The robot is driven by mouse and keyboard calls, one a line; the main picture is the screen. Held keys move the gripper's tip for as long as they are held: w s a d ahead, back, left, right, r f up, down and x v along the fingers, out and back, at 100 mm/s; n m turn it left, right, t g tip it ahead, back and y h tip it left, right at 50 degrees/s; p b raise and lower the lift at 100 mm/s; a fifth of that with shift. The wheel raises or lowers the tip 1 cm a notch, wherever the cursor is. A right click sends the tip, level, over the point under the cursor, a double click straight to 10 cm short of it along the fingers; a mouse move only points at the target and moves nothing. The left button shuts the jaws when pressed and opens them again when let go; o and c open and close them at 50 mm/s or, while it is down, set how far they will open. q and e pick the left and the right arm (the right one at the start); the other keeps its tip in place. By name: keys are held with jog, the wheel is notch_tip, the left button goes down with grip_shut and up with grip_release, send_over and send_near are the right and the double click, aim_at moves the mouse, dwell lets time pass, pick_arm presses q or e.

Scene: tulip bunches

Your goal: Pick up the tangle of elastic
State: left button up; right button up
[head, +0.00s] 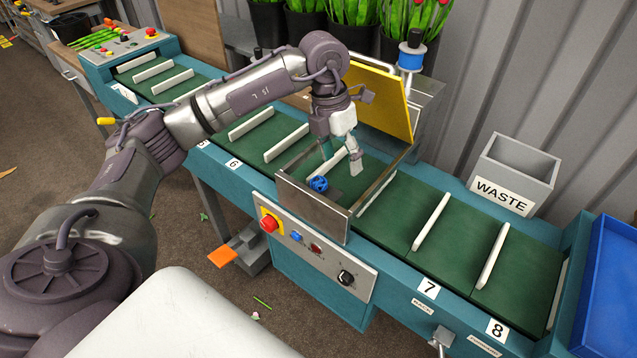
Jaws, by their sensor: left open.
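The tangle of elastic (319,184) is a small blue ball of bands. It lies on the green belt inside the metal-sided frame, near the front wall. My left gripper (341,160) is above the belt inside this frame, pointing down. It is open and empty, a little above and to the right of the tangle, and appears apart from it. My right gripper is not in view.
The green conveyor (395,225) has white cross bars. A metal wall (312,208) stands in front of the tangle, and a raised yellow flap (373,98) stands behind. A grey WASTE bin (512,172) stands at the right, with a blue crate (612,290) beyond.

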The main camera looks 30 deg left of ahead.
pick_arm(q)
jog(key=r+n+y, duration=0.1)
jog(key=r+y, duration=0.1)
send_over(317, 180)
jog(key=f+p, duration=0.1)
jog(key=f, duration=0.5)
jog(key=shift+s+f, duration=0.15)
jog(key=shift+s, duration=0.05)
jog(key=shift+w+f+p, duration=0.15)
jog(key=shift+f+p, duration=0.35)
jog(key=shift+f, duration=1)
jog(key=shift+w+f+p, duration=0.1)
jog(key=shift+f+p, duration=0.4)
jog(key=shift+f, duration=0.95)
jog(key=c, duration=1.1)
jog(key=shift+o, duration=0.2)
jog(key=shift+r, duration=0.1)
